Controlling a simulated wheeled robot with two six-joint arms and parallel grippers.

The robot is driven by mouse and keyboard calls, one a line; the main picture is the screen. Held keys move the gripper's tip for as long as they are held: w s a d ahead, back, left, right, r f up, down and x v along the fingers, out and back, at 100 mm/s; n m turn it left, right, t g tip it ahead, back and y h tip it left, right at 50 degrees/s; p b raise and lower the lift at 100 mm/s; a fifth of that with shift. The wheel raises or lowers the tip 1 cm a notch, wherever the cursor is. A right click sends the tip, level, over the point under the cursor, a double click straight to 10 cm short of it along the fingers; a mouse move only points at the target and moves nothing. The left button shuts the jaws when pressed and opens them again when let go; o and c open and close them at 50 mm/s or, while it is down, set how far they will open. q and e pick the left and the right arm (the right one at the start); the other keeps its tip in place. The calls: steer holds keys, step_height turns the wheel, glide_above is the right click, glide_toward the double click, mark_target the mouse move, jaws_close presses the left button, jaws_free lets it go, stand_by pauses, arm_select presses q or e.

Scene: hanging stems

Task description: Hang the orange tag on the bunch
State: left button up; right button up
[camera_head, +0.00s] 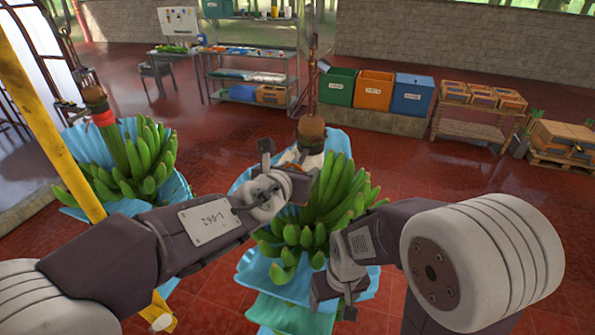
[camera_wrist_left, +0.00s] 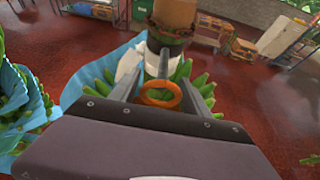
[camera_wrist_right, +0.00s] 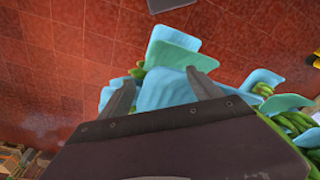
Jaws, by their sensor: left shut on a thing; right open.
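The bunch of green bananas (camera_head: 334,190) hangs in the middle of the head view, with blue sheets around it. Its brown stem (camera_head: 312,128) rises at the top; the stem also shows ahead in the left wrist view (camera_wrist_left: 175,14). My left gripper (camera_head: 284,165) is shut at the upper left of the bunch, close to the stem. In the left wrist view an orange ring, the orange tag (camera_wrist_left: 160,94), shows at its fingers. The head view does not show the tag clearly. My right gripper (camera_head: 334,298) is open and empty, low at the front of the bunch, near the blue sheets (camera_wrist_right: 170,88).
Another banana bunch (camera_head: 142,165) with a red band hangs at the left, beside a yellow post (camera_head: 50,130). Green, orange (camera_head: 373,90) and blue bins stand behind, with a shelf (camera_head: 250,75) and crates on a wooden bench (camera_head: 470,120). Red tiled floor lies open between.

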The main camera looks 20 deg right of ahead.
mark_target(307, 159)
arm_select(q)
steer(key=shift+w, duration=0.1)
arm_select(e)
steer(key=shift+f, duration=0.1)
arm_select(q)
steer(key=shift+w+d, duration=0.55)
steer(key=shift+w, duration=0.15)
stand_by(0.8)
steer(key=shift+w+d, duration=0.15)
steer(key=shift+w, duration=0.1)
arm_select(e)
steer(key=shift+r, duration=0.25)
arm_select(q)
steer(key=shift+w+d, duration=0.2)
steer(key=shift+w, duration=0.1)
steer(key=shift+w+d+p, duration=0.5)
steer(key=shift+w, duration=0.25)
arm_select(e)
steer(key=shift+r, duration=0.3)
arm_select(q)
steer(key=shift+f+b, duration=0.4)
arm_select(e)
steer(key=shift+f, duration=0.4)
arm_select(q)
steer(key=o, duration=1.7)
